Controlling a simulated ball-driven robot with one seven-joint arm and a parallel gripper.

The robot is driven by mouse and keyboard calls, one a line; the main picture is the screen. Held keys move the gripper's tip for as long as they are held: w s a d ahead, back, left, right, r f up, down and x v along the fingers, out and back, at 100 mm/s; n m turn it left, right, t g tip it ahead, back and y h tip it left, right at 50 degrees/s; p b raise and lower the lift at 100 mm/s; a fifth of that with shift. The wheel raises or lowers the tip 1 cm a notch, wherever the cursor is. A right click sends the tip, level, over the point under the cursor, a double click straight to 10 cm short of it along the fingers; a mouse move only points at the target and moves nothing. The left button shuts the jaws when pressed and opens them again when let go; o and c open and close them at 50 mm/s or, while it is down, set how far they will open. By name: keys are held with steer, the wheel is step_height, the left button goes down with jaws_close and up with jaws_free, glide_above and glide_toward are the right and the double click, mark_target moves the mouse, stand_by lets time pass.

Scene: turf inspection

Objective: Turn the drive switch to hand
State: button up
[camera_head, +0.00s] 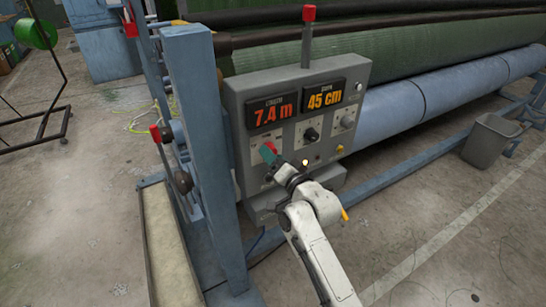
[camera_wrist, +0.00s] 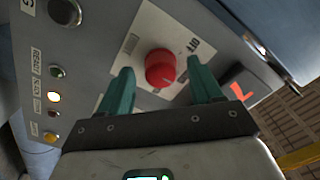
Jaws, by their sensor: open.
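The grey control box (camera_head: 237,112) stands in the middle of the head view, with orange readings of 7.4 m and 45 cm. A red rotary knob (camera_wrist: 159,70) sits on a white label plate (camera_wrist: 138,38) in the wrist view. The plate's lettering is partly hidden and I cannot read which position the knob points to. My gripper (camera_head: 267,151) is at the box's lower left panel. Its teal fingers, also in the wrist view (camera_wrist: 160,80), are open, one on each side of the knob. Gaps show between them and the knob.
A black knob (camera_head: 311,134) and a grey knob (camera_head: 347,121) are to the right on the box. A red-topped lever (camera_head: 308,35) rises above it. A blue post (camera_head: 199,110) stands close on the left. A grey bin (camera_head: 490,140) is at the right.

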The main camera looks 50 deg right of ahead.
steer(key=b+v, duration=0.1)
steer(key=v, duration=0.8)
steer(key=shift+s+a+b, duration=0.15)
steer(key=shift+s+b, duration=0.15)
steer(key=shift+s, duration=0.1)
steer(key=s+a+f+n+g+y, duration=0.2)
steer(key=s+a+f+n+g, duration=0.15)
steer(key=f, duration=0.25)
steer(key=s+a+f+n+g+y, duration=0.25)
steer(key=a+f+g, duration=0.2)
steer(key=f, duration=0.25)
steer(key=s+a+f+n+g, duration=0.2)
steer(key=s+a+n+g, duration=0.1)
steer(key=s, duration=0.6)
steer(key=s+a+f+n+g, duration=0.3)
steer(key=s+g, duration=0.2)
steer(key=s, duration=0.4)
steer(key=shift+s+f, duration=0.2)
steer(key=shift+f, duration=0.05)
